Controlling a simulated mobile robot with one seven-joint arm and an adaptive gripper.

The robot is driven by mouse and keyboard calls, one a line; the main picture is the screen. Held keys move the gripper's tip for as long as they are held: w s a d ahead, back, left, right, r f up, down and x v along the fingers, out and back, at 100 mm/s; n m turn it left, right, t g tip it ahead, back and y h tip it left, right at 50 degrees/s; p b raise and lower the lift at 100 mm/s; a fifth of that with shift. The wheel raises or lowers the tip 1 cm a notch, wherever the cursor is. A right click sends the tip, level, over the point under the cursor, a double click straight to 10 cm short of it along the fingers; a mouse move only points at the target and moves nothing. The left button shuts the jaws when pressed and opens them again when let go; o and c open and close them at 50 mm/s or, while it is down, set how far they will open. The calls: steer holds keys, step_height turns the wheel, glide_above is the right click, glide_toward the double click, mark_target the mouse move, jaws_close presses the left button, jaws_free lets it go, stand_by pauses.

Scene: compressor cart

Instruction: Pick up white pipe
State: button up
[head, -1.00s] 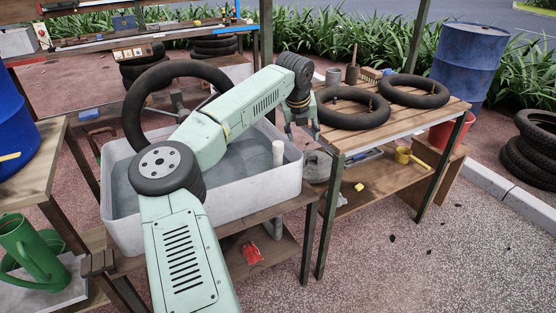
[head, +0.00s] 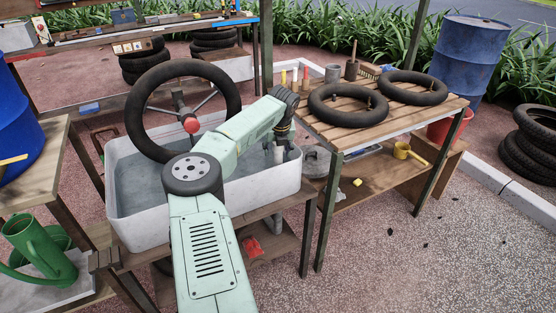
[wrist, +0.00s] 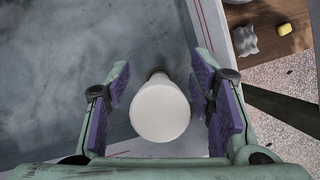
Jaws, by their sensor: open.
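The white pipe (head: 278,155) stands upright in the right part of the white water basin, close to its right wall. In the wrist view the pipe's round top (wrist: 160,110) shows from above, between the two purple finger pads. My gripper (wrist: 160,100) is open around the pipe, with a visible gap on each side. In the head view my gripper (head: 281,140) is above and at the pipe's top, partly hidden by my arm. The pipe's lower part is mostly hidden in the wrist view.
The white basin (head: 150,228) stands on a wooden bench. A black wheel (head: 133,115) stands upright at the basin's far left. The slatted table (head: 335,133) to the right carries inner tubes (head: 347,117). A yellow block (wrist: 285,28) lies on the shelf right of the basin.

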steer(key=shift+w+f, duration=0.1)
steer(key=shift+f, duration=0.2)
steer(key=shift+c, duration=0.4)
jaws_close()
